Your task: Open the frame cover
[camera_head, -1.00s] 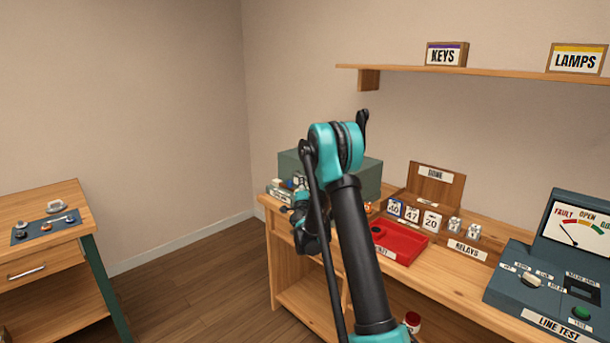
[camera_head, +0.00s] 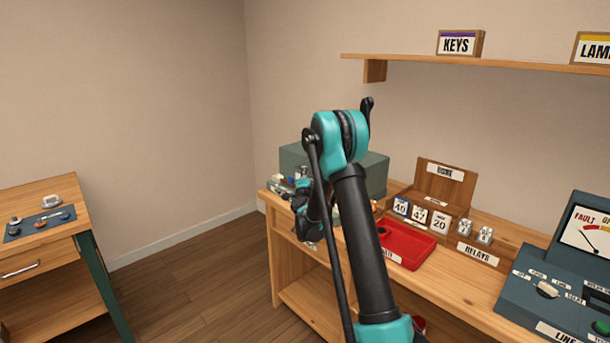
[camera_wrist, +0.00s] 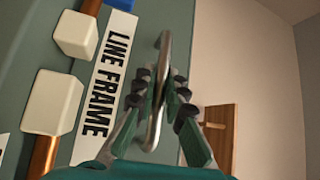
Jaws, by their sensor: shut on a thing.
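The line frame is a grey-green box (camera_head: 376,172) at the back left of the bench, partly hidden behind my arm. In the wrist view its face (camera_wrist: 75,15) carries a white "LINE FRAME" label (camera_wrist: 108,75). A metal bar handle (camera_wrist: 165,50) stands beside the label. My gripper (camera_wrist: 162,92) is shut on this handle, with one finger on each side of it. In the head view my gripper (camera_head: 302,200) is small and dark at the box's front, mostly hidden by my arm. How far the cover stands open cannot be told.
A red tray (camera_head: 405,245) and a wooden rack with number cards (camera_head: 420,213) stand right of my arm. The line test box (camera_head: 555,290) is at the right. A side table (camera_head: 70,215) stands at the left, with clear floor between.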

